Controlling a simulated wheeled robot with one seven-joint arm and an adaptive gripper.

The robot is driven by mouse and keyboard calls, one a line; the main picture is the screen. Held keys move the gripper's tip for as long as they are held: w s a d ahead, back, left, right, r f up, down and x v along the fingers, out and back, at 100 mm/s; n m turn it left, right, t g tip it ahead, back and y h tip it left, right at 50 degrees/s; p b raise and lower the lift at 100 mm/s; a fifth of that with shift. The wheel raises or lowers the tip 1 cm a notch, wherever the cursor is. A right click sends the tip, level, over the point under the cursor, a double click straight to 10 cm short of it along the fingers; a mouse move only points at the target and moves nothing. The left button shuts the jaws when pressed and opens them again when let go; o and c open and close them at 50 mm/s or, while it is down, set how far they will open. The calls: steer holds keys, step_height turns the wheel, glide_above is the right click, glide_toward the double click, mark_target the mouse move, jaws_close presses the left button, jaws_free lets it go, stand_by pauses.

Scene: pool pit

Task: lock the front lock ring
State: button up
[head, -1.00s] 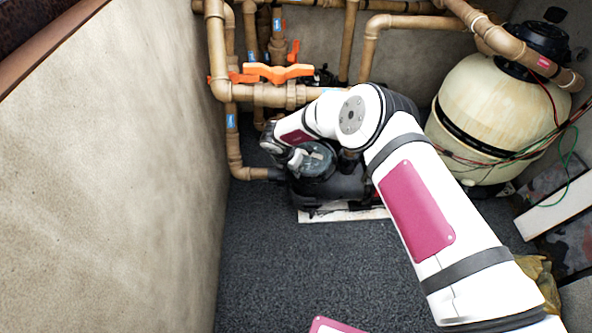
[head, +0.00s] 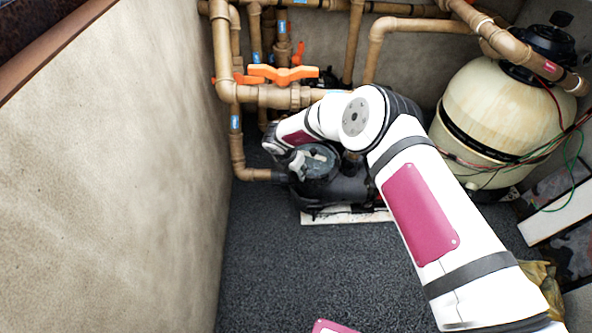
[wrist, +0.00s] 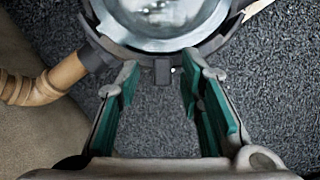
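The lock ring (wrist: 215,45) is a dark ring around the clear, round lid (wrist: 165,15) of the pump. In the wrist view its near rim and one small lug (wrist: 162,72) show at the top; the far side is out of frame. My gripper (wrist: 160,68) is open, its two green-padded fingers pointing at the ring. The lug lies between the fingertips, with a gap visible on both sides.
A brown pipe (wrist: 50,82) joins the pump at the left. Pipes with orange valve handles (head: 282,74) stand behind it. A concrete wall (head: 120,170) is at left, a cream filter tank (head: 495,115) at right. The carpeted floor (head: 280,270) in front is clear.

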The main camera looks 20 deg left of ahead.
steer(key=v, duration=1.1)
steer(key=shift+s+r, duration=0.2)
steer(key=shift+r, duration=0.15)
steer(key=shift+s+a, duration=0.1)
